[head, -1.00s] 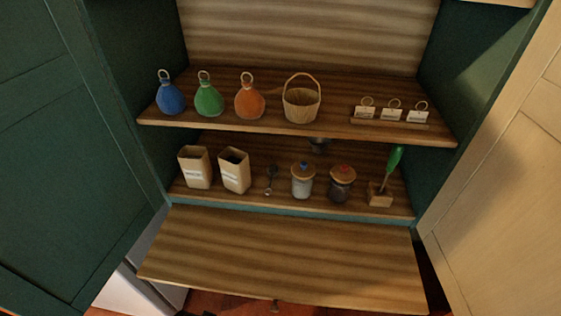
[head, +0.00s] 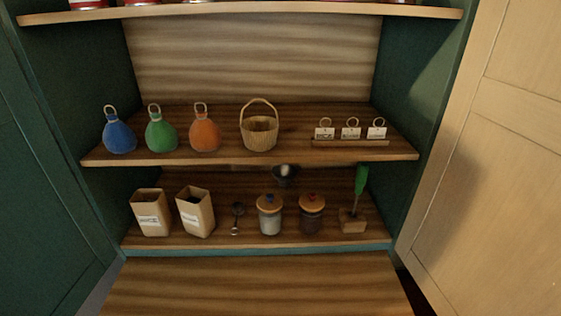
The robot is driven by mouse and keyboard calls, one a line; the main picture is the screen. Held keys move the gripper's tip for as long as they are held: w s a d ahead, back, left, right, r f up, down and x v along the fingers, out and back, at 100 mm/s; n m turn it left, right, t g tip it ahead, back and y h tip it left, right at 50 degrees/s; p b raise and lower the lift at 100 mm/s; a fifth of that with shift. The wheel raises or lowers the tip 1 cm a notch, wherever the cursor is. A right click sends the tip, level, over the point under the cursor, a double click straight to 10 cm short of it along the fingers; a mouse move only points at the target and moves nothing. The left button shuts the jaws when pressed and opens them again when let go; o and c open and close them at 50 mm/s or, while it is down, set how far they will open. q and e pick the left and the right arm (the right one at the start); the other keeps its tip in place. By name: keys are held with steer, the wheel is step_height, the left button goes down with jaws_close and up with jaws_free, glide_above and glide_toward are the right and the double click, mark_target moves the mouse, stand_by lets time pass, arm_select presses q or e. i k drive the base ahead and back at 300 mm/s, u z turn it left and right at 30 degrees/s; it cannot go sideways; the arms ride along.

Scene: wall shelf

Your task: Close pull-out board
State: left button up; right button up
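The pull-out board (head: 255,284) is a striped wooden panel at the bottom of the head view. It extends out toward me from below the lower shelf, just under a teal edge strip (head: 258,250). Its front part is cut off by the bottom of the picture. Its visible top is bare. Neither of my grippers shows in the view.
The lower shelf (head: 180,240) holds two paper bags, a spoon, two lidded jars and a green-handled tool. Open doors stand left (head: 40,200) and right (head: 480,170).

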mark_target(362, 283)
steer(key=u, duration=1.25)
steer(key=k, duration=0.6)
steer(key=z, duration=1)
